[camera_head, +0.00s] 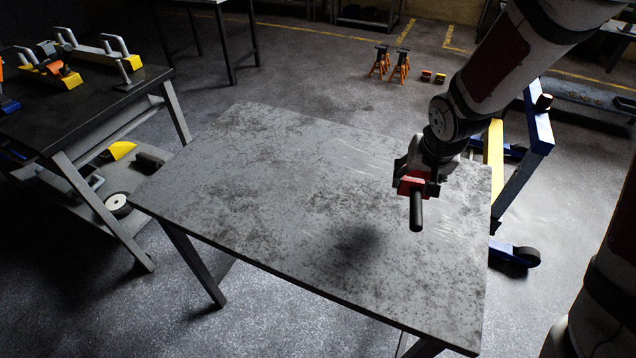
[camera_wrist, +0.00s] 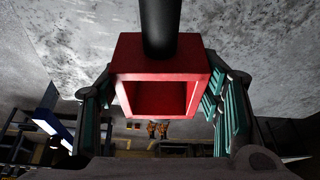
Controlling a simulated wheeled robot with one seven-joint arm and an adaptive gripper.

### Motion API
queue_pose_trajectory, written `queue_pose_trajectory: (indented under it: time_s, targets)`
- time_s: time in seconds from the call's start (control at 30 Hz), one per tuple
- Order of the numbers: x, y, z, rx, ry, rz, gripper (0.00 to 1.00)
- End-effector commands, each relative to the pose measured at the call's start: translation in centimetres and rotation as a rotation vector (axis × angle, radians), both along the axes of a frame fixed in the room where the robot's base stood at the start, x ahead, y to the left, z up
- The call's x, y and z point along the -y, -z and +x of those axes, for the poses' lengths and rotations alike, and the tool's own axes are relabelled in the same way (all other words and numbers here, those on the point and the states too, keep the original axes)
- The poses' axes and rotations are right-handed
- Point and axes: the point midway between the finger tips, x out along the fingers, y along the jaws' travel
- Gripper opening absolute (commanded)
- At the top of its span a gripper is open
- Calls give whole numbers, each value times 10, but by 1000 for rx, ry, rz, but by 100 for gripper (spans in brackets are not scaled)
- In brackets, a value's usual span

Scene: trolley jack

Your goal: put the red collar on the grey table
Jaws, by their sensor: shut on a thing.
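The red collar is a square, hollow block with a dark round handle. In the wrist view the red collar (camera_wrist: 160,58) sits between the two green-padded fingers, its square opening facing the camera and its dark handle (camera_wrist: 160,25) pointing away. In the head view the red collar (camera_head: 409,187) is partly hidden by my gripper (camera_head: 416,180), and its handle hangs downward to the left of the arm. My gripper is shut on the red collar and holds it over the right part of the grey table (camera_head: 270,170). A dark shadow lies on the tabletop below and left of it.
The grey tabletop is bare. A dark workbench (camera_head: 100,105) with yellow-based metal parts stands at the left. A blue and yellow frame (camera_head: 540,125) stands close behind the table's right side. Two orange jack stands (camera_head: 390,65) are on the floor behind.

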Motion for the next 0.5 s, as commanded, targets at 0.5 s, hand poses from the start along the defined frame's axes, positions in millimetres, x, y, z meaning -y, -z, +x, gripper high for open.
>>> queue_pose_trajectory:
  time_s: [0.5]
  targets:
    - [-62,33,-27,-24,163,-18,26]
